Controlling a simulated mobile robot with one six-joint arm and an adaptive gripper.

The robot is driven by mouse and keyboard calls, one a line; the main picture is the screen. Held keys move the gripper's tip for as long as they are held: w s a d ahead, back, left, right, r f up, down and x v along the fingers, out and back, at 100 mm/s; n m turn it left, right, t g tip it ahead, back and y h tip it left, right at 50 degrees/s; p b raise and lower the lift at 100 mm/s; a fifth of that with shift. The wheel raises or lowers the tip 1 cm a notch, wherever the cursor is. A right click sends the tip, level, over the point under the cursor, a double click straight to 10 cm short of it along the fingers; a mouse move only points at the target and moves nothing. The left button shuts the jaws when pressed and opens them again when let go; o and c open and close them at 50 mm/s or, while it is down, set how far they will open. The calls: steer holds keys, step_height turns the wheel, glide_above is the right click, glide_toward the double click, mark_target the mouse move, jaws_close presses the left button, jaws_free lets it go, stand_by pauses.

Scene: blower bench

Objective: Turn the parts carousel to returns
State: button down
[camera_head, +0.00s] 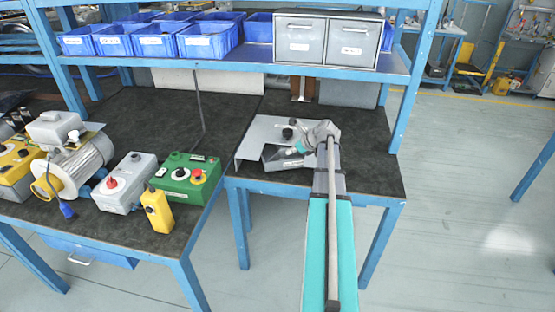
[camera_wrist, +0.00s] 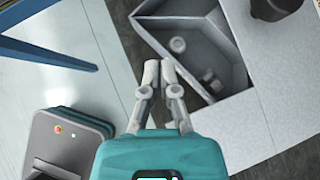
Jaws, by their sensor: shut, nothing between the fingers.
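The parts carousel (camera_head: 262,131) is a light grey flat-topped unit on the right-hand bench, with a black knob on top. In the wrist view the carousel (camera_wrist: 252,112) shows one open compartment (camera_wrist: 203,38) with a few small grey parts inside. The black knob (camera_wrist: 272,8) is at the top edge of that view. My gripper (camera_wrist: 160,64) is shut and empty. Its fingertips appear at the near outer wall of the open compartment; I cannot tell whether they touch it. In the head view my arm hides part of the carousel's right side. I cannot read its labels.
A shelf with blue bins (camera_head: 208,40) and grey drawers (camera_head: 328,38) hangs over the bench. A green control box (camera_head: 183,178), a grey box (camera_head: 124,184) and a motor-like blower (camera_head: 82,160) stand on the left bench.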

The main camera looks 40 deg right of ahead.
mark_target(273, 159)
steer(key=shift+s+d+m, duration=0.15)
steer(key=shift+d+m, duration=0.25)
steer(key=shift+d, duration=0.2)
steer(key=shift+f, duration=0.1)
steer(key=shift+w+b+x, duration=0.2)
steer(key=shift+b+x, duration=3.2)
steer(key=shift+x, duration=1.5)
